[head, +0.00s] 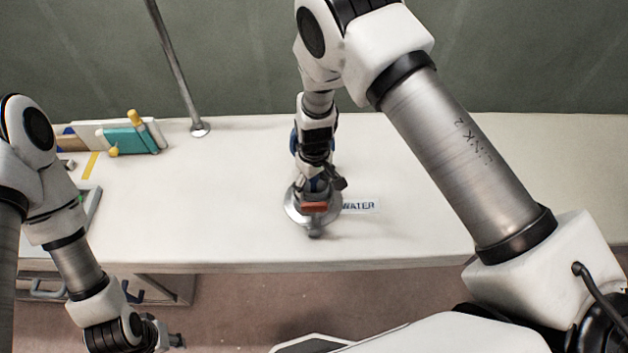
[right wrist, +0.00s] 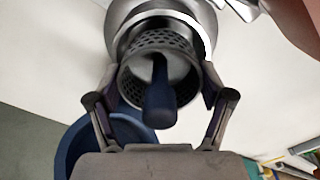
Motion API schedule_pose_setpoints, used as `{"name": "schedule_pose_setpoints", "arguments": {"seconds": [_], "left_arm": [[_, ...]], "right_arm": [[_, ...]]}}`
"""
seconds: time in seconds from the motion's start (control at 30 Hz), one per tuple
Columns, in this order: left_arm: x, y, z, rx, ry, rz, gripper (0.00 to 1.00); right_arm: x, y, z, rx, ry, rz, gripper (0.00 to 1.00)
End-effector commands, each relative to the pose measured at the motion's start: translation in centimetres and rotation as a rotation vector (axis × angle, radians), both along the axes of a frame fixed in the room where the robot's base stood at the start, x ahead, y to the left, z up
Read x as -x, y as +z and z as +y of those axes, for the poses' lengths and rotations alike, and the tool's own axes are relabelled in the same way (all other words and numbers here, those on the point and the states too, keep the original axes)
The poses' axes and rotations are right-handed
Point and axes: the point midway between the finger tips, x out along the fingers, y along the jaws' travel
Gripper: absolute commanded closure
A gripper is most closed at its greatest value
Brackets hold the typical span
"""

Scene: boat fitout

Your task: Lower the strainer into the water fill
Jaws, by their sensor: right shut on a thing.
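The strainer (right wrist: 165,43), a perforated metal cup with a dark blue handle (right wrist: 158,100), is between the fingers of my right gripper (right wrist: 165,82), which is shut on it. Its perforated end faces the round metal water fill (right wrist: 205,22), and the two overlap in the right wrist view. I cannot tell how far the strainer is inside the fill. In the head view my right gripper (head: 314,190) points down over the fill (head: 294,211), hiding its middle and most of the strainer. My left gripper (head: 165,338) is low at the left, too small to read.
A label reading WATER (head: 360,206) lies right of the fill on the white counter (head: 420,190). A metal pole (head: 178,70) stands at the back. Teal and white items (head: 130,138) stand at the back left. The counter right of the label is clear.

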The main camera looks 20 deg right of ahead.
Motion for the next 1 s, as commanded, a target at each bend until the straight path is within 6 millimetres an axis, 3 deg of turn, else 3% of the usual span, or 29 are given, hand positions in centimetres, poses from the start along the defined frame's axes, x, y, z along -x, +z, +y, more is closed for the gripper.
{"name": "schedule_pose_setpoints", "arguments": {"seconds": [0.47,0.53,0.6,0.63,0.67,0.93,0.97,1.0], "left_arm": [[0.0,-2.4,0.0,0.0,0.0,0.0,0.57],[0.0,-2.6,0.0,0.0,0.0,0.0,0.57],[0.0,-2.8,0.0,0.0,0.0,0.0,0.57],[0.0,-2.8,0.0,0.0,0.0,0.0,0.57],[0.0,-2.9,0.0,0.0,0.0,0.0,0.57],[0.0,-3.0,0.0,0.0,0.0,0.0,0.57],[0.0,-3.0,0.0,0.0,0.0,0.0,0.57],[0.0,-3.0,0.0,0.0,0.0,0.0,0.57]], "right_arm": [[0.1,-3.7,0.0,0.0,0.001,0.001,0.58],[0.1,-4.2,0.0,0.001,0.001,0.002,0.63],[0.2,-4.6,0.0,0.001,0.001,0.005,0.75],[0.3,-4.7,0.0,0.001,0.002,0.006,0.74],[0.3,-4.8,0.0,0.001,0.002,0.007,0.81],[0.5,-4.9,0.0,0.001,0.002,0.011,0.69],[0.5,-4.9,0.0,0.001,0.002,0.011,0.0],[0.5,-4.9,0.0,0.001,0.002,0.011,0.0]]}}
